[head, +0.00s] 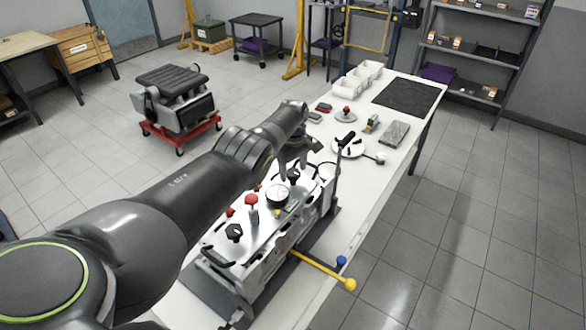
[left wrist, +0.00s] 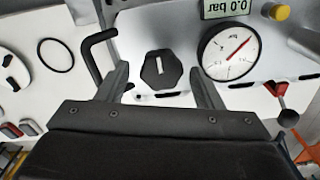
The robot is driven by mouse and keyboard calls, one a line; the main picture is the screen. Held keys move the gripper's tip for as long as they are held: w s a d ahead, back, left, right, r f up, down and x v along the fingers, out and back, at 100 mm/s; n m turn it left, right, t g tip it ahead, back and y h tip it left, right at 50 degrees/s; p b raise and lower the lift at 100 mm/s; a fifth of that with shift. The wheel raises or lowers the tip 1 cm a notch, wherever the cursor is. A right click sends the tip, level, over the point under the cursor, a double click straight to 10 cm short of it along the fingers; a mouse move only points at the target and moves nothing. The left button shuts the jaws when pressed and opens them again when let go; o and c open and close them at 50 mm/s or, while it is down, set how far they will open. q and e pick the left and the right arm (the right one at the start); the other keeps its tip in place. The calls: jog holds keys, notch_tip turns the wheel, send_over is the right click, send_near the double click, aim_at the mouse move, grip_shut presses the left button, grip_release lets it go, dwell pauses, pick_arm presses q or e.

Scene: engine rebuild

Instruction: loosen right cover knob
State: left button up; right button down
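A black six-sided knob with a white mark (left wrist: 160,70) sits on the pale engine cover (left wrist: 158,27) in the left wrist view. In the head view a black knob (head: 293,178) shows on the far half of the engine (head: 262,240), under my left gripper (head: 292,166). In the left wrist view the two fingers of my left gripper (left wrist: 160,78) stand apart, one on each side of the knob, with gaps visible. A second black knob (head: 235,232) is on the near half of the cover. My right gripper is not in view.
A round gauge (left wrist: 230,52) sits close beside the knob, and a black bent handle (left wrist: 97,50) is on the other side. A yellow-handled lever (head: 345,283) sticks out from the engine. White bins (head: 360,78) and a dark mat (head: 410,93) are at the bench's far end.

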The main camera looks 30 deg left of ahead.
aim_at(293, 171)
pick_arm(q)
jog(key=shift+r+p, duration=0.45)
notch_tip(293, 171, up, 5)
jog(key=p, duration=0.3)
notch_tip(293, 171, up, 12)
jog(key=b, duration=0.3)
jog(key=shift+f, duration=0.25)
jog(key=shift+f, duration=0.1)
